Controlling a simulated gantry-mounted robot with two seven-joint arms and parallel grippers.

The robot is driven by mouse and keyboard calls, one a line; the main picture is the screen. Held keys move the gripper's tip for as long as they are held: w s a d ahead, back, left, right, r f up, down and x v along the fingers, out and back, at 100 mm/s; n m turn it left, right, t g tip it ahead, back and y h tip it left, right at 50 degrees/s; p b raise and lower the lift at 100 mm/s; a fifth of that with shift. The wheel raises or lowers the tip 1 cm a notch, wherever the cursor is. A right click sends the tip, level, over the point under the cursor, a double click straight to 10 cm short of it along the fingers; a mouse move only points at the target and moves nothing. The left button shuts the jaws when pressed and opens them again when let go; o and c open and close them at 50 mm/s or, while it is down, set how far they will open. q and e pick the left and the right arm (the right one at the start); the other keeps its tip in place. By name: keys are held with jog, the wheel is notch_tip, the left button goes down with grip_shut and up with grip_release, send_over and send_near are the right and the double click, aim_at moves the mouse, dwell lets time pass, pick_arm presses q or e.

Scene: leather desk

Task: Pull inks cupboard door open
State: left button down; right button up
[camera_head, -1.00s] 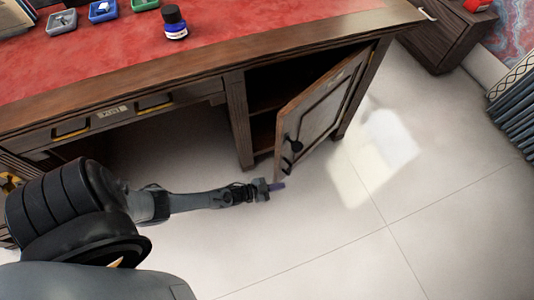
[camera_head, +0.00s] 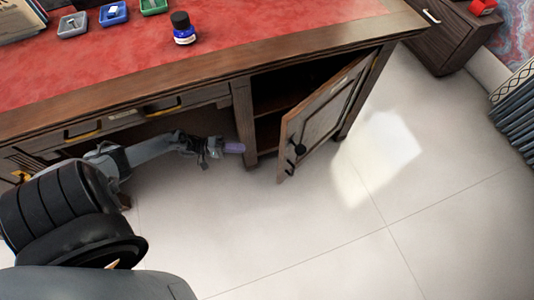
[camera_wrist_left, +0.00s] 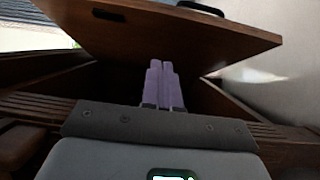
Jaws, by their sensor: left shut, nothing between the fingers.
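The inks cupboard door (camera_head: 320,116) stands partly open at the right end of the desk, swung outward, with a dark handle (camera_head: 299,149) on its outer face. Shelves show in the dark cupboard interior (camera_head: 272,98). My left gripper (camera_head: 236,148) is shut and empty, left of the door's free edge and by the cupboard's left post. In the left wrist view its purple fingers (camera_wrist_left: 162,84) are together and point toward the door's inner face (camera_wrist_left: 165,40), at the gap between door and cupboard. My right gripper is not in view.
The red leather desktop (camera_head: 250,35) carries an ink bottle (camera_head: 183,29) and small coloured trays (camera_head: 113,14). Drawers line the desk front. A dark cabinet (camera_head: 448,35) stands at the upper right. The pale tiled floor (camera_head: 300,235) before the door is clear.

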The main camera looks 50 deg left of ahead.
pick_arm(q)
jog(key=s+d+b+x, duration=0.2)
jog(key=b+x, duration=0.1)
jog(key=x, duration=0.9)
jog(key=shift+d, duration=0.2)
jog(key=shift+w+f, duration=0.1)
jog(key=shift+w, duration=0.1)
